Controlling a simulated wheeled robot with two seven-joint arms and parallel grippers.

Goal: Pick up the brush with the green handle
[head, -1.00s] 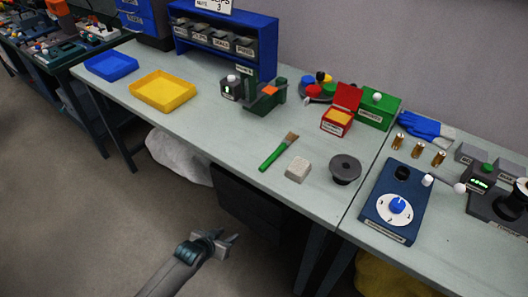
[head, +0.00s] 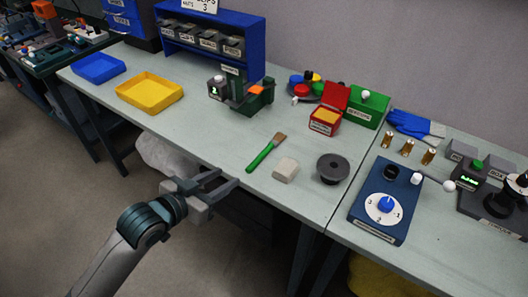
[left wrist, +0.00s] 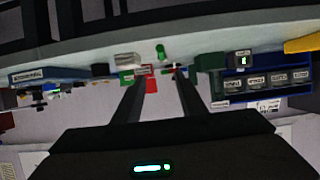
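The brush with the green handle (head: 261,156) lies on the grey-green workbench (head: 215,130), its bristles pointing away to the upper right and its handle end near the front edge. In the left wrist view the green handle (left wrist: 160,51) shows end-on, above and between my fingers. My left gripper (head: 231,178) is open and empty, at the front edge of the bench, short of the handle and to its lower left. Its fingers (left wrist: 158,75) stand apart in the left wrist view. My right gripper is not in view.
A beige block (head: 285,169) lies right of the brush, with a dark round spool (head: 333,168) beyond it. A green and grey device (head: 242,95) stands behind, and a yellow tray (head: 150,93) is at left. The bench between tray and brush is clear.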

